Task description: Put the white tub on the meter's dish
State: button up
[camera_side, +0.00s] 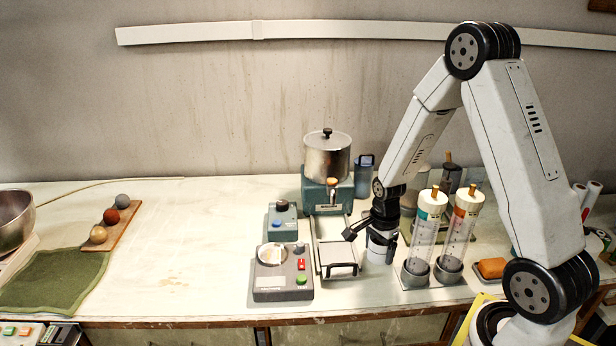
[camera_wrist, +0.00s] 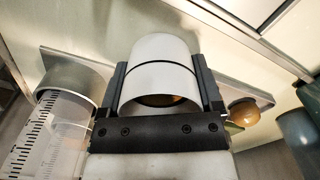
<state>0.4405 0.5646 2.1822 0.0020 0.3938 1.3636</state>
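The white tub (camera_side: 378,254) is at the middle right of the bench in the side view, just left of two clear cylinders. It also shows in the wrist view (camera_wrist: 162,56), with a dark line around it. My gripper (camera_side: 383,232) is over the tub, with one dark finger against each side; in the wrist view my gripper (camera_wrist: 160,88) appears shut on it. I cannot tell whether the tub's base touches the bench. The meter (camera_side: 283,283) is a grey box with red and green buttons, left of the tub. Its pale round dish (camera_side: 271,254) is on top.
A tray with a black handle (camera_side: 338,258) lies between the meter and the tub. A blue-grey box with a knob (camera_side: 283,220) and a metal pot (camera_side: 327,158) stand behind. Two graduated cylinders (camera_side: 426,228) (camera_side: 458,232) stand close right of my gripper.

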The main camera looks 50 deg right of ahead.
jog(key=shift+c, duration=1.3)
jog(key=shift+r, duration=0.15)
notch_tip(320, 180, up, 10)
jog(key=shift+f, duration=0.2)
jog(key=w+a+f+n, duration=0.1)
jog(key=w+a+n, duration=0.2)
jog(key=a+n, duration=0.4)
jog(key=w+a+f+n, duration=0.1)
jog(key=w+a+n, duration=0.3)
jog(key=a+n, duration=0.4)
jog(key=shift+w+f+n, duration=0.15)
jog(key=shift+f+n, duration=0.05)
jog(key=shift+n, duration=2.6)
